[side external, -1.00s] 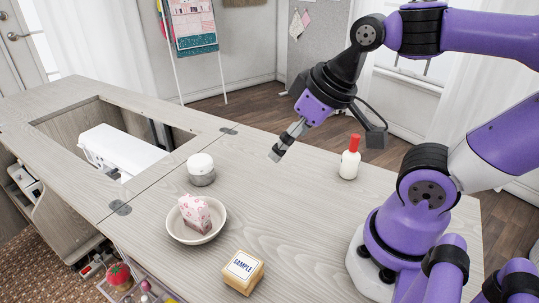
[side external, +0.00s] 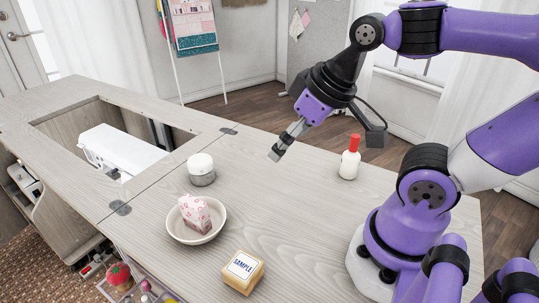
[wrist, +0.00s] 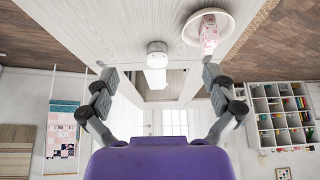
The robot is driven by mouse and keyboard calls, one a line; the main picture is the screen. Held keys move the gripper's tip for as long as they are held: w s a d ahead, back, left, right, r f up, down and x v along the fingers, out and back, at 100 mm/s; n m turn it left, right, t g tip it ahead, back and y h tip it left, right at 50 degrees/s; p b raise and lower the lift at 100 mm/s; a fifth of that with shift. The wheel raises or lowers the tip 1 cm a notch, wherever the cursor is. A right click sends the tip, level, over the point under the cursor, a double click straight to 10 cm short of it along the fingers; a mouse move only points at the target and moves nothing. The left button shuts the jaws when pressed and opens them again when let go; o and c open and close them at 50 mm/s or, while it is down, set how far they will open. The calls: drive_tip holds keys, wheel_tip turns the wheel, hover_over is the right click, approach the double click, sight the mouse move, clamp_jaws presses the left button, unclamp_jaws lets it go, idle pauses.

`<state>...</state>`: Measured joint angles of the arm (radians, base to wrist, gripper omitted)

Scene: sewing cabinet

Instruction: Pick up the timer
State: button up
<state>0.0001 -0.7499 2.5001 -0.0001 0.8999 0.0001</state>
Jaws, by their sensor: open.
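A small round object with a white top and a grey lower part (side external: 201,168) stands on the cabinet top, left of my gripper; it appears to be the timer, though I see no dial. In the wrist view the same object (wrist: 157,47) shows near the top middle, between the lines of my fingers. My gripper (side external: 277,153) hangs above the cabinet top, to the right of the timer and apart from it. In the wrist view my gripper (wrist: 160,74) has its two fingers spread wide with nothing between them.
A bowl (side external: 172,228) holding a pink patterned carton (side external: 194,212) stands in front of the timer. A sample box (side external: 243,271) is near the front edge. A white bottle with a red cap (side external: 349,158) stands to the right. A white sewing machine (side external: 120,152) sits in the recess.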

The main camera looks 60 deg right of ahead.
drive_tip(key=m+t+y, duration=0.5)
drive_tip(key=m+y, duration=0.3)
drive_tip(key=m, duration=1.9)
approach(200, 165)
drive_tip(key=shift+w+d+f, duration=0.25)
drive_tip(key=shift+w+f, duration=0.3)
drive_tip(key=shift+f, duration=0.05)
drive_tip(key=shift+w+d+f+m, duration=0.15)
drive_tip(key=shift+d+m, duration=0.1)
drive_tip(key=shift+m, duration=0.65)
drive_tip(key=shift+t, duration=0.3)
drive_tip(key=x, duration=0.4)
drive_tip(key=shift+w+a+f, duration=0.1)
drive_tip(key=shift+w+f, duration=0.05)
drive_tip(key=shift+w, duration=0.1)
drive_tip(key=x, duration=0.5)
drive_tip(key=shift+w+f, duration=0.25)
drive_tip(key=shift+f, duration=0.1)
drive_tip(key=c, duration=1.2)
